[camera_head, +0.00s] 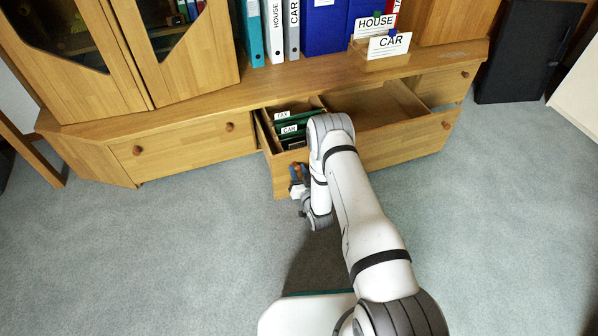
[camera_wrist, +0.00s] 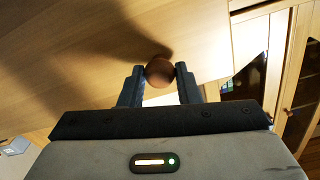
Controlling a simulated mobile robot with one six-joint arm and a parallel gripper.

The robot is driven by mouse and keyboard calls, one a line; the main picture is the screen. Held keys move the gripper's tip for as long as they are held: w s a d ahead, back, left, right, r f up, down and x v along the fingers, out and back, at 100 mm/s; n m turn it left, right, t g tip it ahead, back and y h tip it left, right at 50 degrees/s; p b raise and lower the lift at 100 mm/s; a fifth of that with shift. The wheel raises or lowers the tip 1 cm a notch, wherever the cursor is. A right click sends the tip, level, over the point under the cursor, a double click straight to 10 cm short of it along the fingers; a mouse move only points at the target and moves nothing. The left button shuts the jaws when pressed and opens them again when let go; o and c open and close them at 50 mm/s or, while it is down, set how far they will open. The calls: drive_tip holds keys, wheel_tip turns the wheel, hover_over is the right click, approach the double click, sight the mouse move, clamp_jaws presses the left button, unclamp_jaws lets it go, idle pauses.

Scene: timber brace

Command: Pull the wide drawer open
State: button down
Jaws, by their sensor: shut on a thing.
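The wide drawer (camera_head: 410,141) stands pulled out from the low wooden cabinet, in the head view. Green files with labels such as CAR (camera_head: 289,129) stand in its left part; the visible inside to the right looks bare. It has a round brown knob at the right of its front (camera_head: 446,125). My gripper (camera_head: 297,178) is at the left part of the drawer front. In the wrist view my gripper (camera_wrist: 160,75) is shut on a round brown knob (camera_wrist: 159,71), one finger on each side. My arm hides the middle of the drawer front.
A shut drawer (camera_head: 190,150) is on the left and a smaller one (camera_head: 445,85) at the right. Binders (camera_head: 272,30) and a card holder (camera_head: 381,61) with HOUSE and CAR cards stand on the cabinet top. Grey carpet (camera_head: 150,250) in front is clear apart from my body.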

drive_tip(key=c, duration=1.1)
unclamp_jaws()
drive_tip(key=shift+o, duration=0.2)
drive_tip(key=shift+s, duration=0.1)
drive_tip(key=p+v, duration=0.2)
drive_tip(key=v, duration=0.5)
drive_tip(key=shift+s+p, duration=0.3)
drive_tip(key=shift+p, duration=0.05)
drive_tip(key=shift+d, duration=0.15)
